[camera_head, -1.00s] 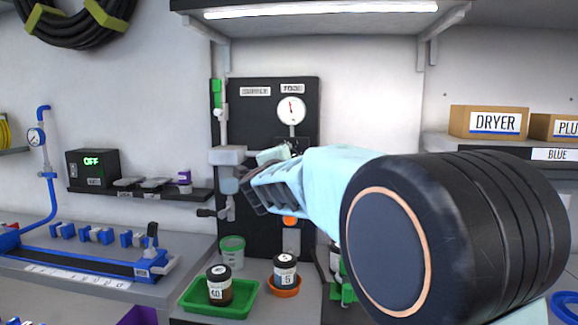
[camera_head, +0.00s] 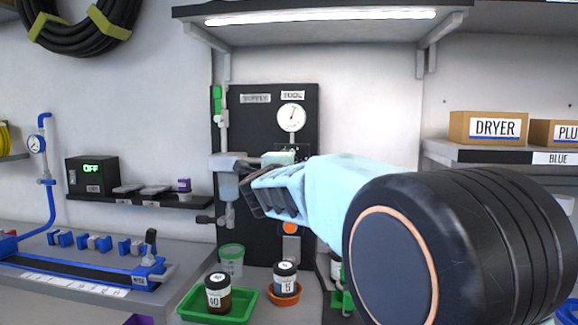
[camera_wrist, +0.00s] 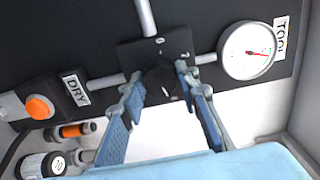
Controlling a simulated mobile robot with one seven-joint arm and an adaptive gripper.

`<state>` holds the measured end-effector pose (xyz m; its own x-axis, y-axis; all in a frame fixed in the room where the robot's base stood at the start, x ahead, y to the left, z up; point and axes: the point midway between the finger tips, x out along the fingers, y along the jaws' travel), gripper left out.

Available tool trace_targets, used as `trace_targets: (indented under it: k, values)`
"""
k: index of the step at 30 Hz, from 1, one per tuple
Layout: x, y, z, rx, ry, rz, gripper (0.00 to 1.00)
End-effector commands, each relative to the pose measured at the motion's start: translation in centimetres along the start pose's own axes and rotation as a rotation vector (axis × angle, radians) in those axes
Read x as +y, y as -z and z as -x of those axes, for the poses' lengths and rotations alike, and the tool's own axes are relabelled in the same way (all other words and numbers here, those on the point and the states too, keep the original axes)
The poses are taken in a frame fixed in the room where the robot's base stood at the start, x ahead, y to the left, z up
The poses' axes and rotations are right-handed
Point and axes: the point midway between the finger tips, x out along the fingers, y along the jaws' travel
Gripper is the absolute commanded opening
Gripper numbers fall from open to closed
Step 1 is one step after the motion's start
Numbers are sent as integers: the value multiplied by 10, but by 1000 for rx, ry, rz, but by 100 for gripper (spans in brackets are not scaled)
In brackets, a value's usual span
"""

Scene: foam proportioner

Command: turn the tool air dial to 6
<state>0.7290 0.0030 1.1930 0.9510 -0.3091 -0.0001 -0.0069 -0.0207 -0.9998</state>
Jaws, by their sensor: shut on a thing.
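The tool air dial is a black knob (camera_wrist: 160,80) on a dark plate of the black panel, between my fingertips in the wrist view. My gripper (camera_wrist: 159,77) is shut on it, one blue finger on each side. The round white tool gauge (camera_head: 291,117) is above my gripper in the head view, its needle pointing up and slightly right. The gauge also shows beside the TOOL label in the wrist view (camera_wrist: 248,51). Its numbers are too small to read. In the head view, my gripper (camera_head: 255,190) and arm hide the knob.
An orange button (camera_wrist: 39,107) labelled DRY is on the panel. A grey filter unit (camera_head: 228,180) stands at the panel's left side. Below are a green tray (camera_head: 240,305) and an orange dish (camera_head: 284,298) with bottles. A lit shelf (camera_head: 320,30) overhangs.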

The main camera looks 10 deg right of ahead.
Motion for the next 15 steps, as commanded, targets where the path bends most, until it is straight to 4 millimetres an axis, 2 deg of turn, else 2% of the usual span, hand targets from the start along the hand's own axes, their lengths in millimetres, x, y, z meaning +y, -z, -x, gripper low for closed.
trace_targets:
  k: [1, 2, 6, 15]
  values:
    - [0, 0, 0, -1, 0, -2, 5]
    - [0, 0, 0, -1, 0, -2, 30]
    - [0, 0, 0, -1, 0, -1, 46]
    - [0, 0, 1, 0, 0, 0, 47]
